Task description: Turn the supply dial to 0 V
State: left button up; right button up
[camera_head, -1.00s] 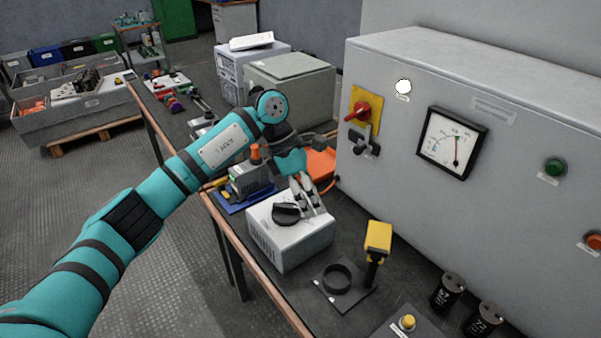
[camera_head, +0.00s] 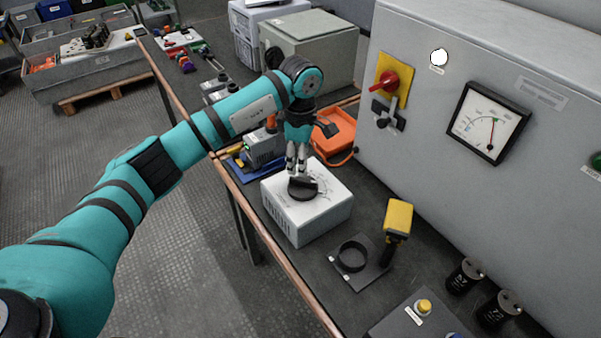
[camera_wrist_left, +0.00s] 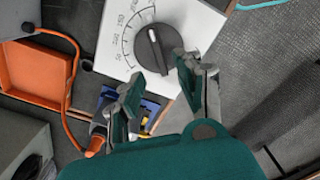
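The supply box (camera_head: 325,215) is a white unit on the bench with a black round dial (camera_head: 302,193) on top. In the left wrist view the dial (camera_wrist_left: 157,52) has a raised bar grip with a white mark, pointing toward the picture's top; printed numbers such as 50, 100 and 150 curve around its left. I cannot read its exact setting. My left gripper (camera_head: 297,172) points down over the dial. In the wrist view its two fingers (camera_wrist_left: 158,80) are apart and empty, close to the dial's near edge; contact is unclear. My right gripper is out of view.
The grey cabinet carries a needle meter (camera_head: 488,122), a red-handled switch (camera_head: 388,82) on yellow and a white lamp (camera_head: 439,57). A yellow-headed tool (camera_head: 397,217), black ring stand (camera_head: 352,256) and capacitors (camera_head: 464,276) stand nearby. An orange tray (camera_head: 335,135) lies behind the box.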

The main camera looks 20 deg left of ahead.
aim_at(301, 179)
pick_arm(q)
notch_tip(301, 179, down, 6)
jog(key=shift+r+p, duration=0.1)
jog(key=shift+p, duration=0.2)
grip_shut()
